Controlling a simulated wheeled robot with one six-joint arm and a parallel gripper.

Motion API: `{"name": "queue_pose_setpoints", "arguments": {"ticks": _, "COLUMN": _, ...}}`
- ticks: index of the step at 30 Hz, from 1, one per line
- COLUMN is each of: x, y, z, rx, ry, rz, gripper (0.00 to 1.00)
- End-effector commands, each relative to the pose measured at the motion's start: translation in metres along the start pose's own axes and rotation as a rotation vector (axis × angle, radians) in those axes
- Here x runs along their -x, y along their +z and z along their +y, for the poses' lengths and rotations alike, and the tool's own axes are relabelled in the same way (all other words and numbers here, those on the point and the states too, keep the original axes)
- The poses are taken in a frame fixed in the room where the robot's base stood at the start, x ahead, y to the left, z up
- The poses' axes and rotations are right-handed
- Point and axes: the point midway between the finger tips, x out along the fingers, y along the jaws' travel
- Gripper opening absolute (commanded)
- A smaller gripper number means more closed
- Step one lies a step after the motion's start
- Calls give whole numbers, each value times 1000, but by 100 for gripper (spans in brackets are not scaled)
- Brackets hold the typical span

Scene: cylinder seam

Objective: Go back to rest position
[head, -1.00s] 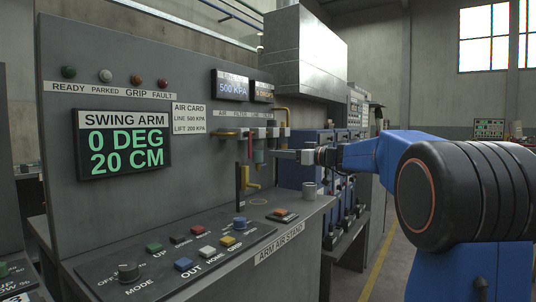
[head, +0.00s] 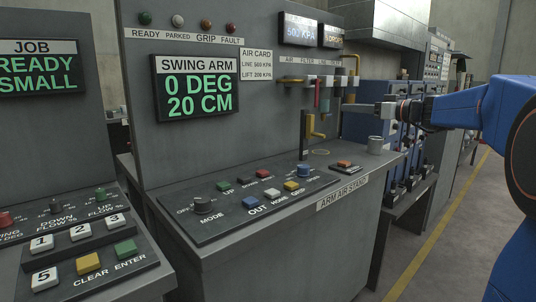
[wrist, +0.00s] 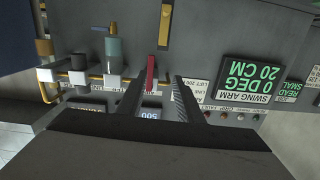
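My gripper (head: 352,107) is at the end of my blue arm, at the right in the head view, pointing left toward the air fittings of the stand. In the wrist view its two dark fingers (wrist: 160,98) are apart with nothing held between them. A red lever (wrist: 151,74) shows beyond the gap; it also shows in the head view (head: 317,95). The swing arm display (head: 195,86) reads 0 DEG and 20 CM. The wrist view shows this display (wrist: 262,82) upside down.
The arm air stand's sloped button panel (head: 225,222) is below the display. A job display (head: 38,68) reads READY SMALL above a numbered keypad (head: 85,250) at left. Blue cabinets (head: 372,90) stand behind; open floor (head: 455,240) is at right.

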Motion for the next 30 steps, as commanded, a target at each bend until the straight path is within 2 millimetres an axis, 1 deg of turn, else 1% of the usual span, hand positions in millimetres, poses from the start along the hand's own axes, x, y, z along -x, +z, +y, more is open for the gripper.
{"name": "queue_pose_setpoints", "arguments": {"ticks": 1, "x": 0, "y": 8, "z": -19, "rx": -19, "ry": -14, "rz": -34, "gripper": 33}}
{"name": "queue_pose_setpoints", "arguments": {"ticks": 2, "x": 1, "y": 14, "z": -31, "rx": -35, "ry": -22, "rz": -61, "gripper": 33}}
{"name": "queue_pose_setpoints", "arguments": {"ticks": 3, "x": 2, "y": 26, "z": -49, "rx": -60, "ry": -33, "rz": -104, "gripper": 33}}
{"name": "queue_pose_setpoints", "arguments": {"ticks": 5, "x": 6, "y": 46, "z": -78, "rx": -103, "ry": -46, "rz": -175, "gripper": 33}}
{"name": "queue_pose_setpoints", "arguments": {"ticks": 6, "x": 11, "y": 60, "z": -97, "rx": -131, "ry": -50, "rz": -226, "gripper": 33}}
{"name": "queue_pose_setpoints", "arguments": {"ticks": 8, "x": 18, "y": 82, "z": -124, "rx": -169, "ry": -52, "rz": -301, "gripper": 33}}
{"name": "queue_pose_setpoints", "arguments": {"ticks": 9, "x": 25, "y": 96, "z": -140, "rx": -194, "ry": -50, "rz": -350, "gripper": 33}}
{"name": "queue_pose_setpoints", "arguments": {"ticks": 11, "x": 36, "y": 118, "z": -165, "rx": -229, "ry": -42, "rz": -422, "gripper": 33}}
{"name": "queue_pose_setpoints", "arguments": {"ticks": 12, "x": 45, "y": 133, "z": -180, "rx": -249, "ry": -34, "rz": -470, "gripper": 33}}
{"name": "queue_pose_setpoints", "arguments": {"ticks": 14, "x": 59, "y": 154, "z": -202, "rx": -278, "ry": -17, "rz": -539, "gripper": 33}}
{"name": "queue_pose_setpoints", "arguments": {"ticks": 15, "x": 69, "y": 169, "z": -216, "rx": -295, "ry": -2, "rz": -585, "gripper": 33}}
{"name": "queue_pose_setpoints", "arguments": {"ticks": 17, "x": 85, "y": 191, "z": -234, "rx": -319, "ry": 26, "rz": -649, "gripper": 33}}
{"name": "queue_pose_setpoints", "arguments": {"ticks": 18, "x": 97, "y": 206, "z": -245, "rx": -332, "ry": 46, "rz": -691, "gripper": 33}}
{"name": "queue_pose_setpoints", "arguments": {"ticks": 20, "x": 115, "y": 227, "z": -261, "rx": -348, "ry": 81, "rz": -751, "gripper": 33}}
{"name": "queue_pose_setpoints", "arguments": {"ticks": 21, "x": 128, "y": 241, "z": -270, "rx": -359, "ry": 108, "rz": -789, "gripper": 33}}
{"name": "queue_pose_setpoints", "arguments": {"ticks": 25, "x": 171, "y": 285, "z": -295, "rx": -378, "ry": 207, "rz": -896, "gripper": 33}}
{"name": "queue_pose_setpoints", "arguments": {"ticks": 30, "x": 228, "y": 339, "z": -315, "rx": -379, "ry": 357, "rz": -998, "gripper": 33}}
